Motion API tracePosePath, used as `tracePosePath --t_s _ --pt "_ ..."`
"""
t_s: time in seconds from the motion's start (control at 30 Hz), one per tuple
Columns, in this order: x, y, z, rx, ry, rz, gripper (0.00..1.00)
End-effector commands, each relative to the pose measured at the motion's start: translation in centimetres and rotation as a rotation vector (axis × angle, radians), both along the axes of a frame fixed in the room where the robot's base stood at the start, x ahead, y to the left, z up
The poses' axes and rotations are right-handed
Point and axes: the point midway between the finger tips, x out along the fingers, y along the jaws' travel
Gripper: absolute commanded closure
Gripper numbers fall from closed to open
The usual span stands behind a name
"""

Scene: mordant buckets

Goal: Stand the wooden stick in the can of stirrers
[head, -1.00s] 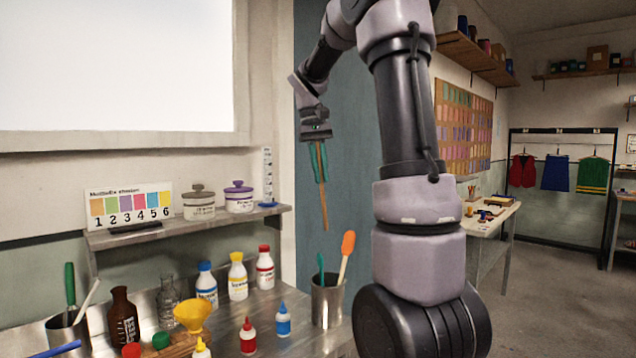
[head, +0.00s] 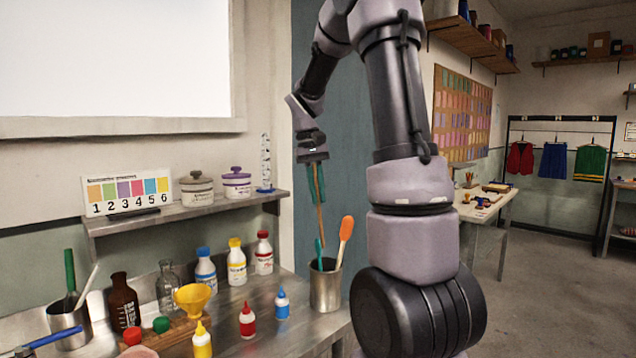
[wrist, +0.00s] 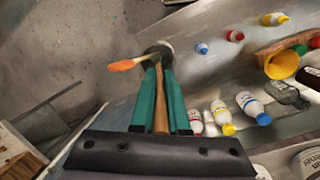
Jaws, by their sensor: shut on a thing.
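My gripper (head: 317,182) has teal fingers and is shut on the wooden stick (head: 321,222), which points down, nearly upright. In the wrist view the stick (wrist: 160,112) runs between the two fingers towards the can. In the wrist view the can (wrist: 157,48) is partly hidden behind the fingertips.
Another metal can (head: 70,328) with a green-handled tool stands at far left. Several bottles, a yellow funnel (head: 193,298) and small dropper bottles, such as a blue one (head: 282,304), stand left of the can. A wall shelf (head: 185,212) holds jars and a number card.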

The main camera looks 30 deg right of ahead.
Motion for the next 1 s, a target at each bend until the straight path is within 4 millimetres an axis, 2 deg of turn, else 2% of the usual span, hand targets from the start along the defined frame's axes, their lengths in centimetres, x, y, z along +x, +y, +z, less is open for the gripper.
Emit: tracePosePath --t_s 0.4,1.0 --pt "-0.1 0.2 -4.3 0.001 0.003 0.0 1.0" --pt "0.2 -0.6 -10.2 0.0 0.002 -0.001 1.0"
